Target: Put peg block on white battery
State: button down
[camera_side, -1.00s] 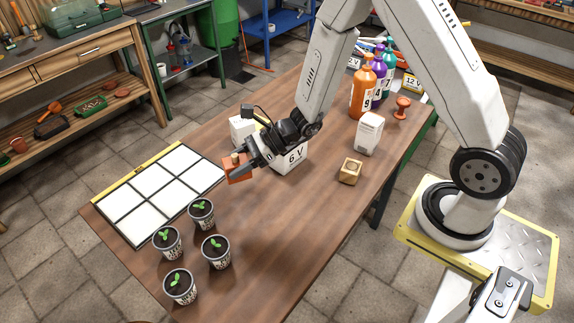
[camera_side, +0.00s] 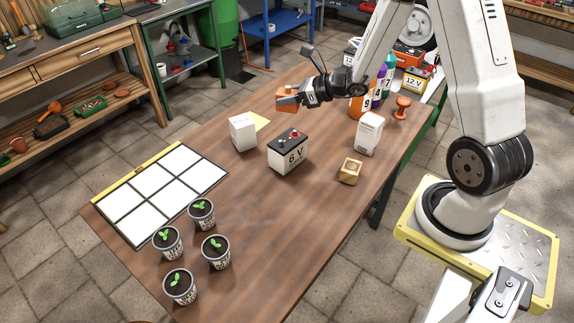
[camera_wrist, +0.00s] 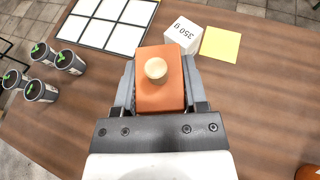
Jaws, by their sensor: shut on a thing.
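The peg block, an orange block with a pale round peg on top (camera_wrist: 160,90), is between my gripper's fingers. In the side view the peg block (camera_side: 286,104) is held up in the air above the far part of the table, and my gripper (camera_side: 296,98) is shut on it. The white battery (camera_side: 287,158), marked 6 V, with a black top and red terminal, stands on the table, lower in the picture than my gripper and apart from it. I do not see this battery in the wrist view.
A white 350 g box (camera_side: 243,132) stands left of the battery, by a yellow sheet (camera_wrist: 220,45). A white carton (camera_side: 369,133), a wooden block (camera_side: 350,171) and bottles (camera_side: 362,93) are to the right. A white-panelled board (camera_side: 160,190) and several seedling pots (camera_side: 180,287) are left.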

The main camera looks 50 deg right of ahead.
aim_at(288, 111)
jog(key=shift+f, duration=0.1)
jog(key=shift+f, duration=2.15)
jog(key=shift+f, duration=0.15)
jog(key=shift+f, duration=1.6)
jog(key=shift+f, duration=0.65)
jog(key=shift+c, duration=0.6)
grip_release()
jog(key=shift+r, duration=0.1)
